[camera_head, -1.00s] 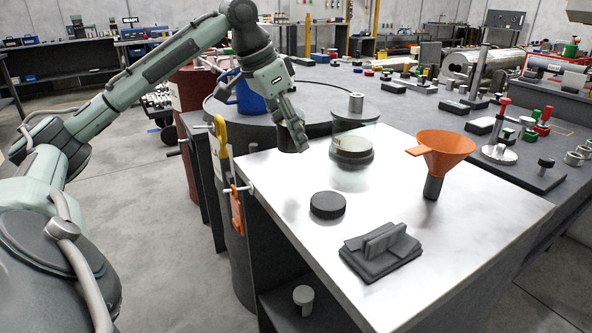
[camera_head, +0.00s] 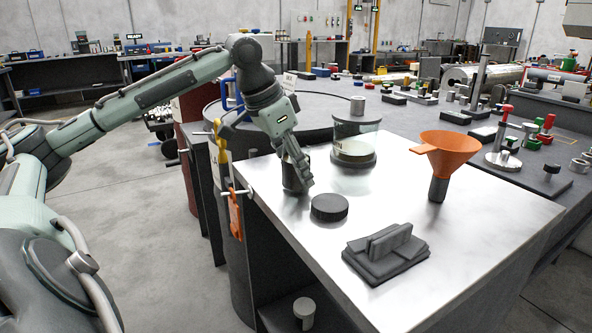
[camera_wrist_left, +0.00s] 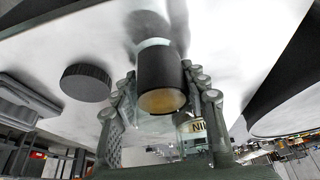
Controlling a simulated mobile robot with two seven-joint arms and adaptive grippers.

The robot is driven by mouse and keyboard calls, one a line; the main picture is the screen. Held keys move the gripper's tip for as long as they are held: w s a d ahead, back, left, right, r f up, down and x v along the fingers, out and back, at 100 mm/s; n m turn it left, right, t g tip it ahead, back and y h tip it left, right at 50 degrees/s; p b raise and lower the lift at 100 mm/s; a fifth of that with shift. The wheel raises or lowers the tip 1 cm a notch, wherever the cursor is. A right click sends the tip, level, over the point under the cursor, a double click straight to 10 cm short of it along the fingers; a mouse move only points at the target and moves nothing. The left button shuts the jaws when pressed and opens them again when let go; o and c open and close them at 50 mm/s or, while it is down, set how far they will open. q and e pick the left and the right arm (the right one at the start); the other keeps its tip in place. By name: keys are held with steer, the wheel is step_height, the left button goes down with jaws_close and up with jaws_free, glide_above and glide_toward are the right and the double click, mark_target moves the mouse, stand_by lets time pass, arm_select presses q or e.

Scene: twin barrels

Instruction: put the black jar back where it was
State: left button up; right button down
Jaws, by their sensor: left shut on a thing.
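My left gripper (camera_head: 299,176) comes down from the left and is shut on a small black jar (camera_head: 289,178) over the left edge area of the metal bench top (camera_head: 470,240). In the left wrist view the black jar (camera_wrist_left: 158,66) sits between the fingers (camera_wrist_left: 163,98), with a pale band above and a yellowish end facing the camera. The fingers partly hide the jar in the head view. I cannot tell whether its base touches the bench. My right gripper is not in view.
A black round lid (camera_head: 329,207) lies just right of the jar. A glass jar (camera_head: 356,140) stands behind, an orange funnel (camera_head: 446,152) to the right, and a dark stacked block (camera_head: 386,252) in front. Clear metal lies between them.

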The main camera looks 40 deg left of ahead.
mark_target(284, 151)
arm_select(q)
steer(key=o, duration=1.3)
steer(key=shift+f, duration=0.1)
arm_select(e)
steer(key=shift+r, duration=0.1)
arm_select(q)
steer(key=shift+r, duration=0.2)
steer(key=v, duration=0.6)
steer(key=shift+a+r+p, duration=0.1)
steer(key=shift+r+p, duration=0.05)
steer(key=shift+p, duration=0.2)
steer(key=p+v, duration=0.1)
steer(key=v, duration=0.4)
steer(key=shift+s+r, duration=0.2)
steer(key=shift+r, duration=0.05)
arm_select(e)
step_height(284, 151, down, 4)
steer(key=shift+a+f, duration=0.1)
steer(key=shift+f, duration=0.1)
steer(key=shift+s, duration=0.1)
